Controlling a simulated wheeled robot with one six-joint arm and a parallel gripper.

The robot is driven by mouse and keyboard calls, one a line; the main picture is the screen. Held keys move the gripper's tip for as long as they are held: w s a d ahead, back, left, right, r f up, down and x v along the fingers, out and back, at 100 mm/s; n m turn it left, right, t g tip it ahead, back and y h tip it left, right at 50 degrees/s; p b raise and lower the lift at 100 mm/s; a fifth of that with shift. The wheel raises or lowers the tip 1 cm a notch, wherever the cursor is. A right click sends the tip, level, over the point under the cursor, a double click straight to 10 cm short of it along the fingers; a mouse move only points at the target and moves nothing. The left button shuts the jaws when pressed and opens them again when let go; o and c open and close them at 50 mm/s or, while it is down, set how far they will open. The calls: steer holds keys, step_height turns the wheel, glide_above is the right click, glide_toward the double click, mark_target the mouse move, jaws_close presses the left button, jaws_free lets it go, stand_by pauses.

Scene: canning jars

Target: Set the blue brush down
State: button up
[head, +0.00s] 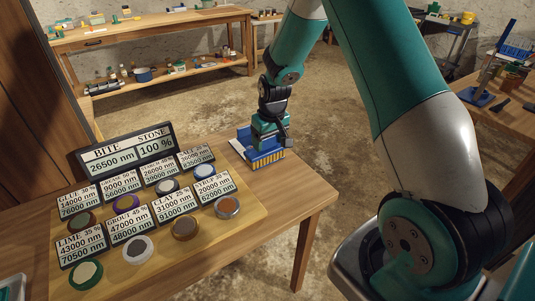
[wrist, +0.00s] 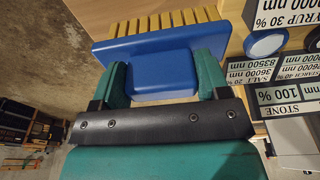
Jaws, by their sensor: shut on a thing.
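The blue brush (head: 262,158) has a blue block and a row of yellow bristles. My gripper (head: 268,132) is shut on it at the back edge of the wooden table, near its right corner. In the wrist view my gripper (wrist: 163,72) has its green fingers on both sides of the brush's blue grip, and the brush (wrist: 165,47) has its bristles toward the tabletop. I cannot tell whether the bristles touch the table (head: 285,190).
Several round jar lids, such as a brown one (head: 227,207), stand with label cards on a yellow mat (head: 215,232) left of the brush. A dark sign (head: 125,150) stands behind them. The table's right part is bare. Floor (head: 330,130) lies beyond the edge.

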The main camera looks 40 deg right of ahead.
mark_target(269, 156)
steer(key=shift+f+p, duration=0.35)
steer(key=shift+f, duration=2.75)
steer(key=shift+f, duration=0.15)
steer(key=o, duration=0.8)
